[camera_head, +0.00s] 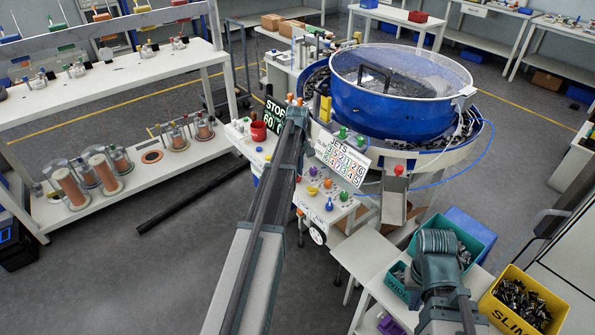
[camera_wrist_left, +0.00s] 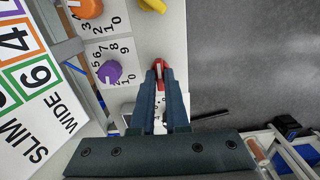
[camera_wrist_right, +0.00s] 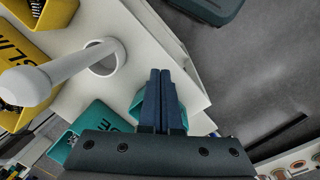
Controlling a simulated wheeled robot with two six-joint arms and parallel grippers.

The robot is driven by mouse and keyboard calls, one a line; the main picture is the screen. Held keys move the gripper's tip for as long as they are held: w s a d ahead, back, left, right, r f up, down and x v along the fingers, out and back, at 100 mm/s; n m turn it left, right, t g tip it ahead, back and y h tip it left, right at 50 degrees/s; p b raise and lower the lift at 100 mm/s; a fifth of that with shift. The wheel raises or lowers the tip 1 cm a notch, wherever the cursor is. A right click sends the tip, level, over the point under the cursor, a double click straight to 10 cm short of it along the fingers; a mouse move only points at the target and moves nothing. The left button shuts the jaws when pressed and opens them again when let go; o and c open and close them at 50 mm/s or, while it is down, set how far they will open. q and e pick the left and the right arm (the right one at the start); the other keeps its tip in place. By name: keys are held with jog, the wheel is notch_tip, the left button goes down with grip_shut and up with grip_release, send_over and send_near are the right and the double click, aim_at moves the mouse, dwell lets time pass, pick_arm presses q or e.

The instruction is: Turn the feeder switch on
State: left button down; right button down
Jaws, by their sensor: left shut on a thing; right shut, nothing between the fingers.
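My left gripper (camera_head: 297,112) reaches to the front of the blue bowl feeder (camera_head: 390,105). In the left wrist view its fingers (camera_wrist_left: 159,72) are shut on a small red piece (camera_wrist_left: 159,66), which looks like the feeder switch's lever, at a pale panel with numbered dials. The fingers hide most of it, and I cannot tell its on or off position. In the head view my arm covers that spot. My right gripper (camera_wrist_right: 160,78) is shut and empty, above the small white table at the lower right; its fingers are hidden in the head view.
A purple knob (camera_wrist_left: 110,72) and an orange knob (camera_wrist_left: 86,8) sit beside the left fingers. A jets sign (camera_head: 342,160) stands on the panel. A teal bin (camera_head: 470,232) and a yellow bin (camera_head: 543,318) flank my right arm. Shelving (camera_head: 110,75) stands left.

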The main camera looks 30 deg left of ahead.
pick_arm(q)
jog(key=m, duration=0.4)
jog(key=shift+m, duration=2.1)
jog(key=c, duration=0.9)
grip_release()
jog(key=shift+r, duration=0.1)
pick_arm(e)
jog(key=shift+r, duration=0.1)
pick_arm(q)
notch_tip(320, 180, up, 14)
jog(key=p, duration=1.3)
jog(key=shift+f+p, duration=0.2)
jog(key=shift+p, duration=0.2)
pick_arm(e)
notch_tip(320, 180, up, 14)
jog(key=shift+f, duration=0.2)
